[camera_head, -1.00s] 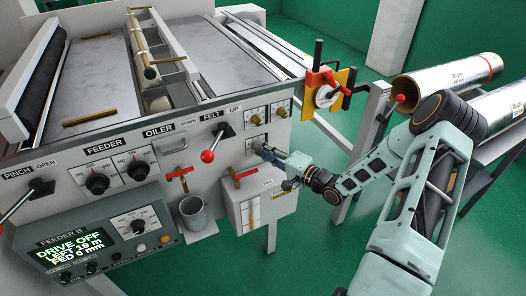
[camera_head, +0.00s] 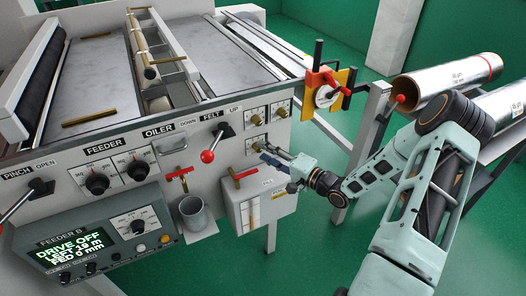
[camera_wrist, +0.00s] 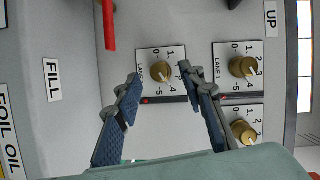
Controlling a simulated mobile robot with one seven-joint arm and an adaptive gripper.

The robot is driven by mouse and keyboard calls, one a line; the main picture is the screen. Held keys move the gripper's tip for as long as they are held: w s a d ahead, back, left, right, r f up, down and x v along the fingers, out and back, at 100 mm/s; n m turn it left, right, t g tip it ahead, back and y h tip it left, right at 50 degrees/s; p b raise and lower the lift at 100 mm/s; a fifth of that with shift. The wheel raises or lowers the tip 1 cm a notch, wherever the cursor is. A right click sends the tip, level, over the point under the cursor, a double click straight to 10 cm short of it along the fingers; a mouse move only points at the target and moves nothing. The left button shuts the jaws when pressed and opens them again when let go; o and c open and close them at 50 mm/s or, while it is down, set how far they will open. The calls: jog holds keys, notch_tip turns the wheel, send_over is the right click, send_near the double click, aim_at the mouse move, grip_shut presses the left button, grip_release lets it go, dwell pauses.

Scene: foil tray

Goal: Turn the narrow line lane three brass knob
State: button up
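The lane three brass knob (camera_wrist: 161,71) sits on a white dial plate in the wrist view. It is the lower knob (camera_head: 257,141) of the group in the head view. My gripper (camera_wrist: 158,75) is open, its blue-padded fingers spread to either side of this knob, with gaps between. In the head view my gripper (camera_head: 263,154) is just in front of the panel, slightly right of and below the knob. The knob's exact pointer setting is too small to read.
Two more brass knobs (camera_wrist: 242,67) (camera_wrist: 243,131) sit close by on their own plates. The red-ball lever (camera_head: 208,156) is to the left. A red-handled valve (camera_head: 243,174) and a grey box (camera_head: 262,208) are below.

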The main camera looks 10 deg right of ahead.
jog(key=v, duration=1)
jog(key=shift+s, duration=0.15)
jog(key=shift+d, duration=0.1)
